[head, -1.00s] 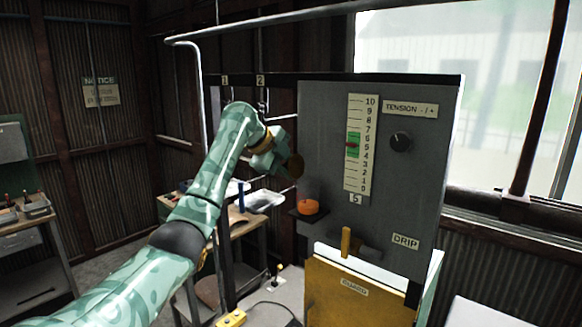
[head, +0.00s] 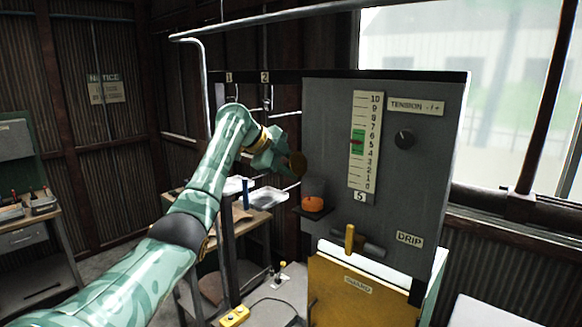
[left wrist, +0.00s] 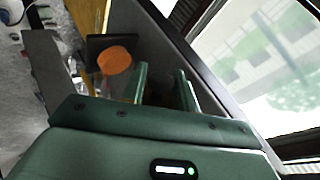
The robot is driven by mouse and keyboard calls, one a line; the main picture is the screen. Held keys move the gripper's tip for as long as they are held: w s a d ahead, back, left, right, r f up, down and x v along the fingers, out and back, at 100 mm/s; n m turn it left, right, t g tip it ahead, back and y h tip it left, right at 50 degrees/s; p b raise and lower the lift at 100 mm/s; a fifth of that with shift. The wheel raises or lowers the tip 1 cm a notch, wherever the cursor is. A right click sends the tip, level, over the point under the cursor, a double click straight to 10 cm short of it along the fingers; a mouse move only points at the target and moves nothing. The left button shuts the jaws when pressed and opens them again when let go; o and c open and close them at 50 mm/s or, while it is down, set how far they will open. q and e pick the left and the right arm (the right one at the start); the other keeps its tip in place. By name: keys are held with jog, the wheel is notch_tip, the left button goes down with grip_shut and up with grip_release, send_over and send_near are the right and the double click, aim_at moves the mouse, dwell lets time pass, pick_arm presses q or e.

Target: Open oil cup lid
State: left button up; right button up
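The oil cup (head: 313,204) is a clear cup with orange contents on a small dark shelf at the left edge of the grey panel. In the left wrist view its orange round (left wrist: 115,60) shows from above, left of the fingers and uncovered. A brown round disc (head: 298,164), seemingly the lid, stands tilted up above the cup, close to my left fingertips. My left gripper (head: 282,157) is above and left of the cup. In the left wrist view its two fingers (left wrist: 163,88) are apart; I cannot tell whether they touch the disc. My right gripper is out of view.
The grey panel (head: 430,160) carries a tension scale (head: 366,130) and a black knob (head: 405,139). Below are a yellow handle (head: 349,238) and a yellow guard (head: 350,290). A workbench (head: 250,220) with trays stands behind my left arm. Hooks hang from a rail above.

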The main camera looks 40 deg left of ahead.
pick_arm(q)
jog(key=shift+o, duration=1)
jog(key=b+v, duration=0.3)
jog(key=v, duration=1.3)
jog(key=shift+s, duration=0.1)
